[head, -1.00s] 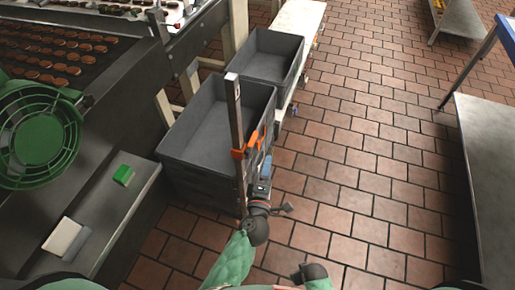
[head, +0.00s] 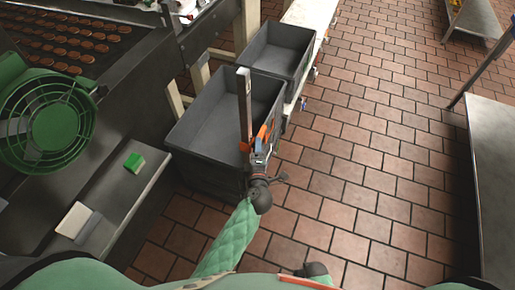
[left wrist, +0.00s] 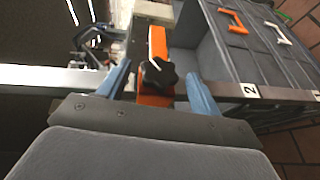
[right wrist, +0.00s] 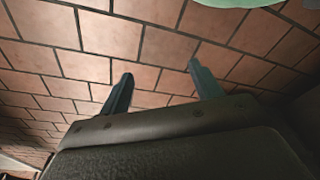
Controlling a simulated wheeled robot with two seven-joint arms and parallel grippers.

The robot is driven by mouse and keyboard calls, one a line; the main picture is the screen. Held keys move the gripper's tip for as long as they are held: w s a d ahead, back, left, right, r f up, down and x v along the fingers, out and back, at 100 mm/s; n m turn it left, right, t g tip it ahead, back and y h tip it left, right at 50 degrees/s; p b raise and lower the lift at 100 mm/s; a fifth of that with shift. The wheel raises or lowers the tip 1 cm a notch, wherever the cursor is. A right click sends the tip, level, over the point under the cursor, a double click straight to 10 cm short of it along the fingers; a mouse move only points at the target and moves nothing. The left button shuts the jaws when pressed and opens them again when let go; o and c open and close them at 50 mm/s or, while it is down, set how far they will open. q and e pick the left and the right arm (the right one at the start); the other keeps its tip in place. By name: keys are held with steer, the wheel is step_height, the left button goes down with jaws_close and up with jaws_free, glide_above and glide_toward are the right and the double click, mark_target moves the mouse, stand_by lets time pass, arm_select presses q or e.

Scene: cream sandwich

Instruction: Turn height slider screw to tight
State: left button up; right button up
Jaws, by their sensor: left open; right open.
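The height slider is an orange bracket (head: 262,132) on an upright metal post (head: 245,105). In the left wrist view the orange bracket (left wrist: 157,43) carries a black lobed screw knob (left wrist: 158,77) with a light mark on it. My left gripper (left wrist: 159,69) is open, with one blue finger on each side of the knob; I cannot tell whether either touches it. In the head view my left gripper (head: 261,149) is at the slider and hides the knob. My right gripper (right wrist: 160,70) is open and empty above the floor, low in the head view (head: 318,270).
Grey crates (head: 215,125) stand right behind the post, with another grey crate (head: 272,50) farther back. A conveyor (head: 60,40) with rows of biscuits and a green round guard (head: 48,125) is at left. A table (head: 495,170) stands at right. Tiled floor between is clear.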

arm_select(q)
steer(key=shift+w, duration=0.3)
arm_select(e)
steer(key=shift+s+f, duration=0.1)
steer(key=shift+f, duration=0.15)
arm_select(q)
steer(key=c, duration=1)
steer(key=shift+o, duration=0.2)
steer(key=shift+r+p, duration=0.1)
steer(key=shift+p, duration=0.25)
arm_select(e)
steer(key=shift+d+r, duration=0.1)
steer(key=shift+r, duration=0.05)
steer(key=s+d+f+p, duration=0.5)
steer(key=s+f+p, duration=0.4)
steer(key=s, duration=0.4)
arm_select(q)
steer(key=g+p, duration=0.1)
steer(key=p, duration=0.1)
steer(key=m+g+p, duration=0.1)
steer(key=p, duration=0.2)
steer(key=shift+w+r+g, duration=0.15)
steer(key=shift+r+g, duration=0.05)
steer(key=shift+g, duration=0.1)
arm_select(e)
steer(key=s+d+r, duration=0.1)
steer(key=s+d, duration=0.1)
steer(key=s, duration=0.5)
steer(key=shift+s+r+g+h, duration=0.3)
steer(key=shift+r, duration=0.05)
